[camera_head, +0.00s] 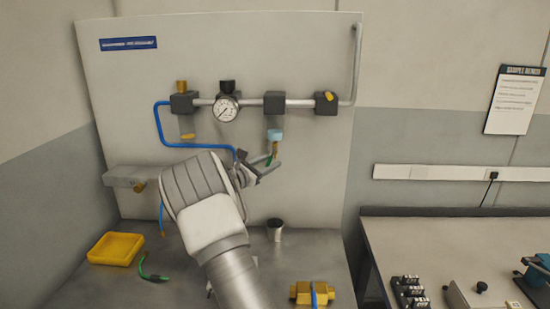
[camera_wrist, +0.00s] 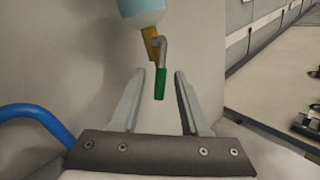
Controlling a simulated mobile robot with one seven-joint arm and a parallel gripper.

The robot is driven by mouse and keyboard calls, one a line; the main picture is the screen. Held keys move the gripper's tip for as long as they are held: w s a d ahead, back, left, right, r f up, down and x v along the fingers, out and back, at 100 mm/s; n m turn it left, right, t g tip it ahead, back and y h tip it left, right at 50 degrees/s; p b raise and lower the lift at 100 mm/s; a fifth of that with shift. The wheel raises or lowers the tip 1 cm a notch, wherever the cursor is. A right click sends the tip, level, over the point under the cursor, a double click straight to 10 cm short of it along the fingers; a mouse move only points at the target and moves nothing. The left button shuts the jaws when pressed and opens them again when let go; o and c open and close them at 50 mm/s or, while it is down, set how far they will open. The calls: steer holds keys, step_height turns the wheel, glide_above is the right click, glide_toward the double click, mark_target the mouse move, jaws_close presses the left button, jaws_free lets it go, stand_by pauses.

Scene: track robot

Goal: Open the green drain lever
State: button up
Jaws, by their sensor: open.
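The green drain lever (camera_wrist: 160,84) hangs downward from a grey bent stem on a brass fitting (camera_wrist: 150,45) below a pale blue bowl (camera_wrist: 140,10) in the wrist view. It also shows small in the head view (camera_head: 269,160), partly covered by my gripper. My gripper (camera_wrist: 160,76) is open, with one finger on each side of the lever and visible gaps between. In the head view my gripper (camera_head: 265,168) is just below the pale blue bowl (camera_head: 275,135). Whether the lever lies fully between the fingers in depth I cannot tell.
A blue hose (camera_head: 160,125) curves left of my gripper. A pressure gauge (camera_head: 226,109) and dark blocks sit on the pipe above. A yellow tray (camera_head: 116,248), a green-handled piece (camera_head: 152,271), a small cup (camera_head: 275,229) and a brass valve (camera_head: 303,293) are on the bench below.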

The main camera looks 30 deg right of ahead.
mark_target(270, 162)
steer(key=shift+x, duration=1.5)
jaws_close()
